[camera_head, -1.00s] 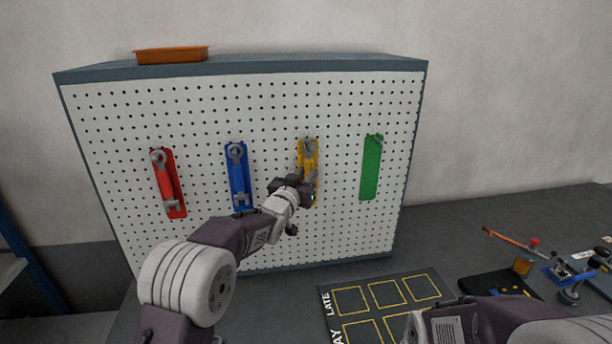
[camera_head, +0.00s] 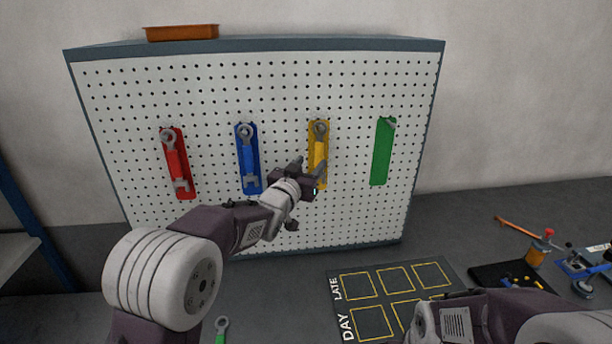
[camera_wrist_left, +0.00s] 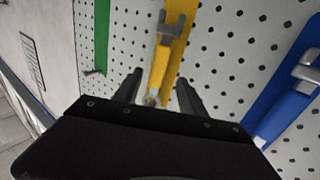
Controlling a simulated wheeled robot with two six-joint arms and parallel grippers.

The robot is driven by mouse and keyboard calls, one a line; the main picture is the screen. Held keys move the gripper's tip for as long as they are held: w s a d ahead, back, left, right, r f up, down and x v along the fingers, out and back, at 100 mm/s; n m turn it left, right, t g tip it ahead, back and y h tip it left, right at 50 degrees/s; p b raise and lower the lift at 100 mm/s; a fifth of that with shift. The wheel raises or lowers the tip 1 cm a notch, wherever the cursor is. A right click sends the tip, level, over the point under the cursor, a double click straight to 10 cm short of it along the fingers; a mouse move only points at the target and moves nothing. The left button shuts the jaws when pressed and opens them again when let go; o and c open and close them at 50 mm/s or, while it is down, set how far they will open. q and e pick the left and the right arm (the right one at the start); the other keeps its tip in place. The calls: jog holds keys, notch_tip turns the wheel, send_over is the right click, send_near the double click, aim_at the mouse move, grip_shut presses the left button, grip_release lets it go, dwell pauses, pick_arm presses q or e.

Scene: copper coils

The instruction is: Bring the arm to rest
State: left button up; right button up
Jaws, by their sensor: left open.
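My left gripper (camera_head: 309,168) is open, in front of the pegboard at the lower part of the yellow wrench (camera_head: 319,145). In the left wrist view its two fingers (camera_wrist_left: 157,93) stand apart, with the yellow wrench (camera_wrist_left: 162,62) showing between and beyond them. I see nothing held. The yellow wrench hangs on its yellow outline, ring end up in the head view. My right arm (camera_head: 470,318) shows at the lower right; its gripper is not in view.
The pegboard (camera_head: 285,85) also carries a red wrench (camera_head: 176,160), a blue wrench (camera_head: 249,160) and an empty green outline (camera_head: 382,155). A green wrench (camera_head: 221,326) lies at the bottom edge. An orange tray (camera_head: 181,33) sits on top. A marked mat (camera_head: 385,268) lies below.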

pick_arm(q)
jog(key=s+a+r, duration=0.2)
jog(key=s+a, duration=0.2)
jog(key=s+a+f+n+g+y, duration=0.1)
jog(key=s+a+f+g+y, duration=0.2)
jog(key=f, duration=0.4)
jog(key=s+a+f+n+g, duration=0.2)
jog(key=s+a+f, duration=0.1)
jog(key=s+f, duration=0.35)
jog(key=s+a+f+n+g+y, duration=0.15)
jog(key=s+a+f, duration=0.25)
jog(key=f, duration=0.4)
jog(key=s+f+g, duration=0.4)
jog(key=s+f, duration=0.1)
jog(key=s, duration=0.5)
jog(key=s+f+g+y, duration=0.1)
jog(key=s+f+g, duration=0.4)
jog(key=s, duration=0.4)
jog(key=shift+s+a+f+b, duration=0.2)
jog(key=shift+s+f+b, duration=0.15)
jog(key=shift+f, duration=0.1)
jog(key=shift+m, duration=0.25)
